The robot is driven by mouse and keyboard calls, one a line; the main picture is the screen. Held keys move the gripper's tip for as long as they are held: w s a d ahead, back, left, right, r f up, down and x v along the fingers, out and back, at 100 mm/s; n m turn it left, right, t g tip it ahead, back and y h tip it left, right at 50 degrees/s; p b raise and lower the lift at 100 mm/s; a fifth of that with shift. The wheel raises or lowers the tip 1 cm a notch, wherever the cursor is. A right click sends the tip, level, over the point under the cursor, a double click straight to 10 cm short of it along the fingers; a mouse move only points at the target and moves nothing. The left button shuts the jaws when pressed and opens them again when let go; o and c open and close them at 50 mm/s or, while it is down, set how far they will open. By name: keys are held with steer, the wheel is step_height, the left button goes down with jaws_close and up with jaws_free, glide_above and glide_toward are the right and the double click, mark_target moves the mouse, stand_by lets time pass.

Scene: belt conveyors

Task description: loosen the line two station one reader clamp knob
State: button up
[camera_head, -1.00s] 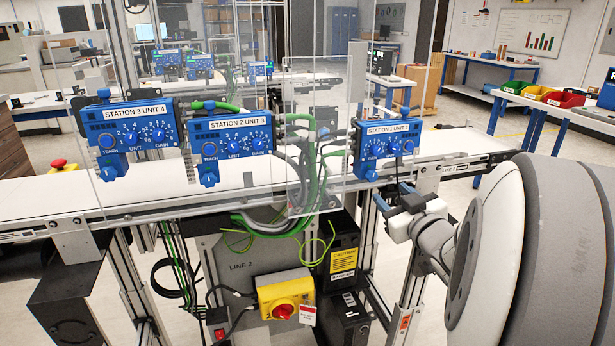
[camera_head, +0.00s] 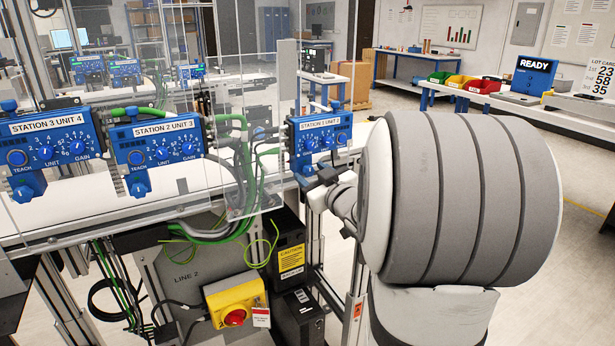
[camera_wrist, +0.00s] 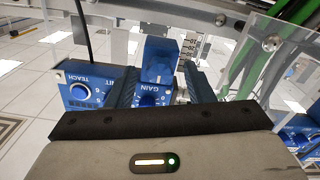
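The blue station 1 reader (camera_head: 320,138) hangs on the line 2 rail, right of the clear panel in the head view. Its label is partly hard to read. In the wrist view its face (camera_wrist: 72,92) shows a TEACH button and a GAIN dial. A blue clamp block (camera_wrist: 160,62) sticks out from it; I cannot clearly tell the knob on it. My gripper (camera_wrist: 162,84) is open, its two fingers spread either side of the block and dial area, with visible gaps. In the head view my gripper (camera_head: 316,178) is just below the reader; contact cannot be told.
The station 2 reader (camera_head: 160,152) and station 3 reader (camera_head: 50,142) sit further left. The clear panel (camera_head: 255,140) and green cables (camera_head: 246,185) are close on the left. A yellow box with a red switch (camera_head: 235,305) is below. Open floor lies right.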

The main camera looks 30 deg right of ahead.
steer(key=c, duration=0.9)
steer(key=shift+o, duration=1)
steer(key=shift+a, duration=0.5)
steer(key=shift+d, duration=0.35)
steer(key=shift+c, duration=1.3)
steer(key=shift+d+f+n+b, duration=0.1)
steer(key=shift+f+n+b, duration=0.15)
steer(key=shift+n+b, duration=0.75)
steer(key=n+b, duration=0.2)
steer(key=b, duration=0.1)
steer(key=n+b, duration=0.6)
steer(key=shift+b, duration=0.4)
steer(key=n+b, duration=0.4)
steer(key=n, duration=0.1)
steer(key=shift+n+b, duration=0.3)
steer(key=shift+n, duration=0.1)
steer(key=shift+r+n+b, duration=0.15)
steer(key=shift+n+b, duration=1.2)
steer(key=shift+n, duration=0.55)
steer(key=shift+r, duration=0.1)
